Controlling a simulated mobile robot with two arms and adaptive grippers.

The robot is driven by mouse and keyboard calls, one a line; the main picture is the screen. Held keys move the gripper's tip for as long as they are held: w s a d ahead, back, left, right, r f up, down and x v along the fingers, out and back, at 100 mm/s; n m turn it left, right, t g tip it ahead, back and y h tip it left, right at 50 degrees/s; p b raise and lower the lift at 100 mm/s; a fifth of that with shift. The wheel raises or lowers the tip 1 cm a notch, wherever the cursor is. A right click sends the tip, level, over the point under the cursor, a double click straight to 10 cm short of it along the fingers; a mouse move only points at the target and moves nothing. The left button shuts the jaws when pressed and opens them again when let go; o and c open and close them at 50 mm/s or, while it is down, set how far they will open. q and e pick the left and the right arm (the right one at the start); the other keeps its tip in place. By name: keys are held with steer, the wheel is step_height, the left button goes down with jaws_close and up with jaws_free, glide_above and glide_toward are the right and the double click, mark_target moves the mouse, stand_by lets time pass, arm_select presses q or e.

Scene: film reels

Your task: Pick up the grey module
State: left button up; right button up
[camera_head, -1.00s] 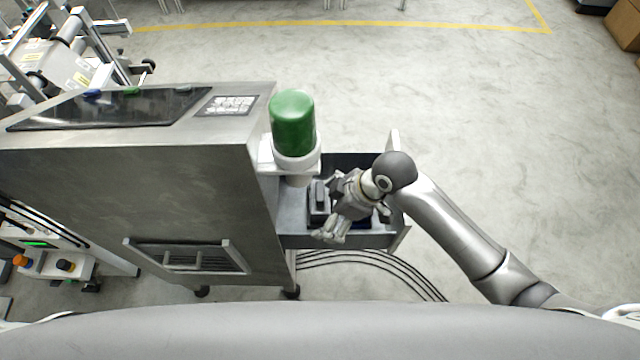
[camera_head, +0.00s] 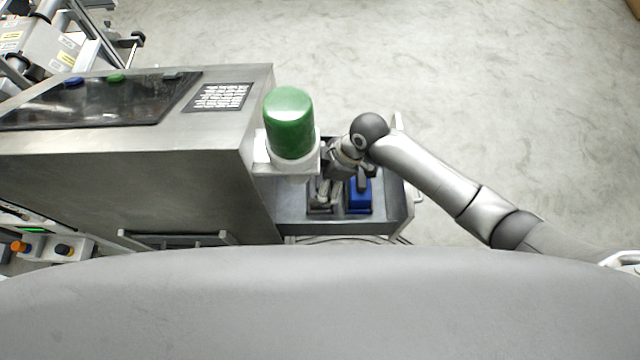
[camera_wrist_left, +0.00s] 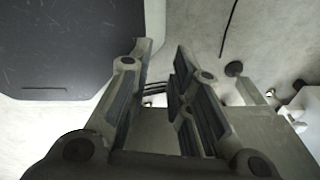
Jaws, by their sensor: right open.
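The grey module (camera_head: 318,208) sits in the left part of a metal tray at the machine's right side, partly hidden by my gripper. My right gripper (camera_head: 329,188) points down into the tray over the grey module, its jaws open. Whether its fingers touch the module I cannot tell. My left gripper (camera_wrist_left: 162,48) shows in the left wrist view with its fingers apart and nothing between them. It is out of sight in the head view.
A blue module (camera_head: 360,196) stands in the tray (camera_head: 392,212), right of the grey one. A green-topped cylinder (camera_head: 289,124) rises just left of my right gripper. The metal machine (camera_head: 130,190) fills the left. Floor beyond is clear.

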mark_target(314, 182)
steer(key=shift+x, duration=1.2)
steer(key=shift+a+f, duration=0.2)
steer(key=shift+f, duration=0.3)
steer(key=shift+c, duration=0.4)
arm_select(q)
steer(key=shift+w+r, duration=0.1)
steer(key=shift+w, duration=0.3)
arm_select(e)
steer(key=c, duration=0.9)
